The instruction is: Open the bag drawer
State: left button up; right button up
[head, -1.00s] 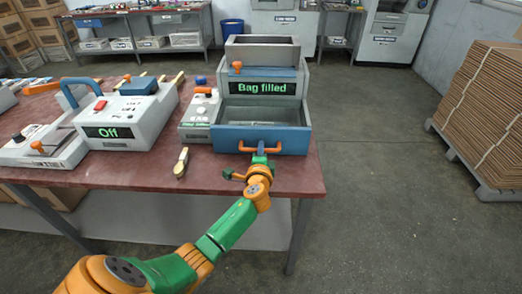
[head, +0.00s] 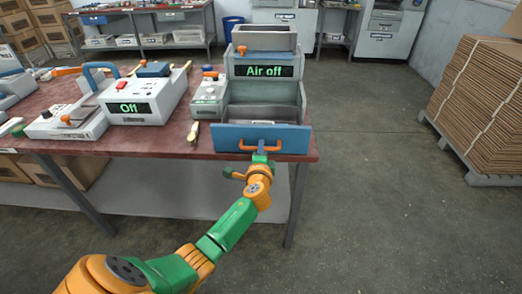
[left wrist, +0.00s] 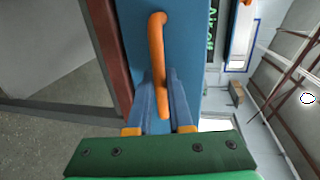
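The bag drawer's blue front (head: 290,139) juts from the grey machine (head: 264,68), whose screen (head: 265,71) reads "Air off" in green. The drawer is pulled out, with its grey inside (head: 264,112) open to view from above. My left gripper (head: 260,157) is at the orange handle (head: 247,147) on the drawer front. In the left wrist view, the blue fingers of the gripper (left wrist: 161,88) lie on either side of the orange handle (left wrist: 156,40), close against it. My right gripper is out of view.
A white machine (head: 147,100) with an "Off" screen stands to the left on the red table (head: 150,138). Small tools lie near it. Stacked cardboard (head: 480,105) on a pallet stands at the right. The floor (head: 375,190) between is clear.

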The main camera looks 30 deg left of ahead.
pick_arm(q)
jog(key=o, duration=0.4)
jog(key=shift+c, duration=0.2)
jog(key=shift+s, duration=0.1)
jog(key=p+v, duration=0.1)
jog(key=v, duration=0.6)
jog(key=shift+f, duration=0.1)
